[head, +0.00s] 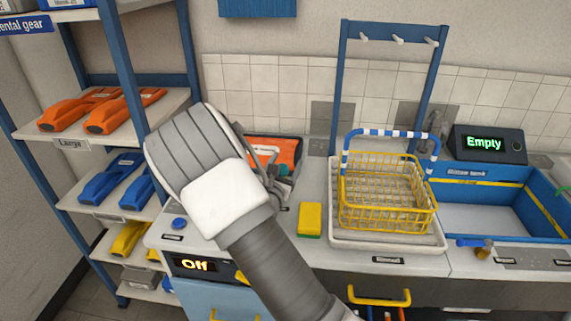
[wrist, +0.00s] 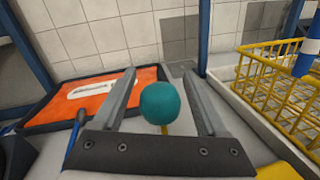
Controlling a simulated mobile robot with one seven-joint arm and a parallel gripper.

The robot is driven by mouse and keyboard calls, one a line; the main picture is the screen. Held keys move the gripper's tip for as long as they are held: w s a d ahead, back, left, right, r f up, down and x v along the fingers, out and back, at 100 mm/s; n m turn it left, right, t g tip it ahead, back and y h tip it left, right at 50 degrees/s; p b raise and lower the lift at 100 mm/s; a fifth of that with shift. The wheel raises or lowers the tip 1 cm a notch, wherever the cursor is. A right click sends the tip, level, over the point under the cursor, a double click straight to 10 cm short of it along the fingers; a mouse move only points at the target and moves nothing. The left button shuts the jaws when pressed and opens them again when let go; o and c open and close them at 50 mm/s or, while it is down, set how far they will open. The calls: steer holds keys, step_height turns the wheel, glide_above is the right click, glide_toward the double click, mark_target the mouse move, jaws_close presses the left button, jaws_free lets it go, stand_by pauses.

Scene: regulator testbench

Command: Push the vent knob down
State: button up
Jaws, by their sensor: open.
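A teal round knob (wrist: 160,103) on a short yellow stem shows in the wrist view. It looks like the vent knob, though I see no label on it. My gripper (wrist: 160,76) is open, with one finger on each side of the knob in the picture. I cannot tell whether either finger touches it. In the head view my gripper (head: 272,165) is over the back of the counter, and my arm hides most of what lies beneath it. I cannot make out the teal knob clearly there.
An orange-lined tray (wrist: 60,104) lies left of my gripper. A yellow wire basket (head: 387,200) stands to the right, under a blue rack (head: 337,85). A yellow sponge (head: 310,219) lies in front. A blue knob (head: 180,222) sits near the "Off" display (head: 194,265).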

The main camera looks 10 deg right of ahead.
jaws_close()
stand_by(0.3)
stand_by(1.1)
